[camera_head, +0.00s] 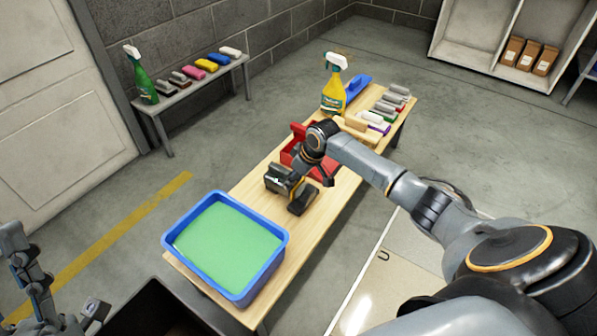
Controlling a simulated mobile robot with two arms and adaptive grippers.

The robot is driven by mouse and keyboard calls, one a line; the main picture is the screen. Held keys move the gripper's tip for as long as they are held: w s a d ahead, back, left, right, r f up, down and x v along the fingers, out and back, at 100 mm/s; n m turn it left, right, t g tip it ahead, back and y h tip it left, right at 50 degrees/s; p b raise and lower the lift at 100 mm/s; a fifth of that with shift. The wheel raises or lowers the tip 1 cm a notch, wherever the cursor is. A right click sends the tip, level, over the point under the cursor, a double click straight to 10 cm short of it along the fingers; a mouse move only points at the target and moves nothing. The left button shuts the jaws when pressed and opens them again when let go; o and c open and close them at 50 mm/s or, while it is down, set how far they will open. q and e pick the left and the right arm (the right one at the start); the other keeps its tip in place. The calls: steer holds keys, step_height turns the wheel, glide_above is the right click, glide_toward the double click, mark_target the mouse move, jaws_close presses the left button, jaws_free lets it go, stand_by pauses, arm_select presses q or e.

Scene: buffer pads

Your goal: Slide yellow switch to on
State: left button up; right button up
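My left gripper (93,312) is low at the left, away from the table, only partly visible.
A blue tray (282,256) with green contents fills the table's near end. Behind the tool are a red box (299,131), a yellow spray bottle (333,88) and several brushes (392,101). A side bench (191,94) holds a green bottle (141,80) and coloured blocks.

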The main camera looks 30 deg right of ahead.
steer(key=v, duration=1.1)
steer(key=shift+s+r, duration=0.2)
